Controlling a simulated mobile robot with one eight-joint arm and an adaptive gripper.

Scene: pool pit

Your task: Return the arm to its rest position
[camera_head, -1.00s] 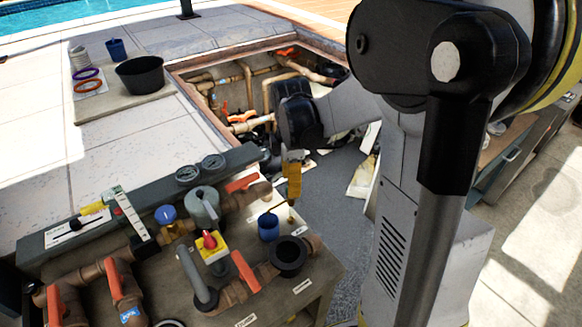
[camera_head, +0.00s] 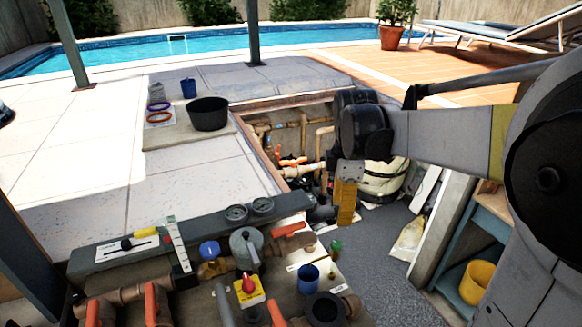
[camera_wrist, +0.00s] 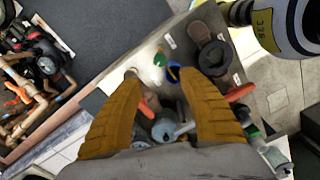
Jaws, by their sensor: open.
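My gripper (camera_head: 346,196) hangs from my arm above the far right side of the workbench, fingers pointing down. In the wrist view its two yellow-brown fingers (camera_wrist: 168,100) are spread apart with nothing between them. The bench with pipes, valves and a blue cup shows beyond them. In the head view, my arm runs in from the right edge to the wrist over the pit. The palm side of the gripper is partly hidden by the wrist in the head view.
Below stand a blue cup (camera_head: 307,278), a small green item (camera_head: 335,248), a red-knobbed yellow switch (camera_head: 249,291) and orange-handled valves. The open pit (camera_head: 285,133) with pipes lies behind. A yellow bucket (camera_head: 477,282) sits on a shelf at right. A black pot (camera_head: 208,114) stands on the deck.

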